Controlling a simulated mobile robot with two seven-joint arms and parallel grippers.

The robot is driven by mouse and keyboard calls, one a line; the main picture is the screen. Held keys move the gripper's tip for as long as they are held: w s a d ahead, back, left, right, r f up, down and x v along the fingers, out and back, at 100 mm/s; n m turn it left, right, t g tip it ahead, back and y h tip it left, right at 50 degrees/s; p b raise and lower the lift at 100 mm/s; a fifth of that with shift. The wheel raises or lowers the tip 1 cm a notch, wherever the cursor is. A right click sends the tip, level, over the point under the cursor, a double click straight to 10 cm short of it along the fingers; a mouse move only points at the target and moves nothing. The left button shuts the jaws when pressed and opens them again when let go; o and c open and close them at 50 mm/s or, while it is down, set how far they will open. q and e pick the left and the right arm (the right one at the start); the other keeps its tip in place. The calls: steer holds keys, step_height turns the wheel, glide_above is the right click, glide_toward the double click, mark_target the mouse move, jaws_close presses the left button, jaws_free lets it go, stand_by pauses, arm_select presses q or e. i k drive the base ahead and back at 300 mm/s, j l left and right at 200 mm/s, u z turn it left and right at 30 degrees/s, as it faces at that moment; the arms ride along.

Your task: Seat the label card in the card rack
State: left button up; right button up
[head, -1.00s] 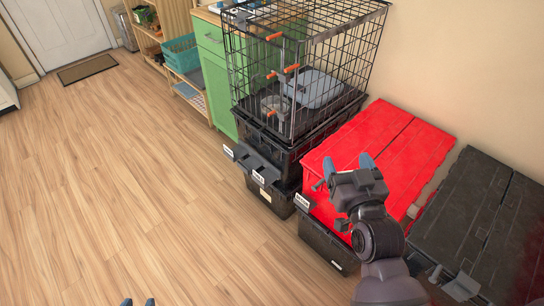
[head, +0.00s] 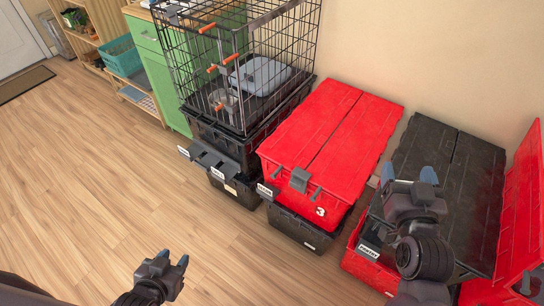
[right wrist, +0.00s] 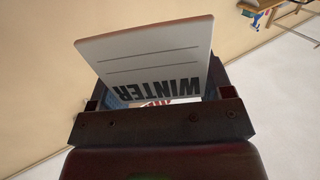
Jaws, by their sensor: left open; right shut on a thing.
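A white label card (right wrist: 150,60) with WINTER printed on it, upside down in the right wrist view, is between the jaws of my right gripper (right wrist: 160,108). In the head view my right gripper (head: 408,174) is above the black-lidded tote at the right, shut on the card. The card cannot be made out there. My left gripper (head: 174,258) is open and empty over the floor at lower left. A dark sloped ledge (head: 207,154) with small white labels sticks out from the black stack. I cannot tell whether it is the card rack.
A wire cage (head: 235,60) stands on the black totes (head: 235,185). A red-lidded tote (head: 330,130) marked 3 sits right of them. The wooden floor (head: 90,180) is clear.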

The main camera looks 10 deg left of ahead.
mark_target(202, 168)
steer(key=i+j+z, duration=0.1)
steer(key=j+z, duration=0.85)
steer(key=j, duration=0.4)
steer(key=k+j+z, duration=0.1)
steer(key=j+z, duration=0.2)
steer(key=j, duration=0.35)
steer(key=k+j+z, duration=0.1)
steer(key=j, duration=0.4)
steer(key=k+j+z, duration=0.1)
steer(key=j, duration=0.4)
steer(key=k+j, duration=0.1)
steer(key=j, duration=0.4)
steer(key=k+j, duration=0.1)
steer(key=j, duration=0.3)
steer(key=k+j, duration=0.1)
steer(key=j, duration=0.35)
steer(key=k+j, duration=0.1)
steer(key=j, duration=0.3)
steer(key=k+j+z, duration=0.1)
steer(key=j, duration=0.35)
steer(key=k+j, duration=0.1)
steer(key=j, duration=0.3)
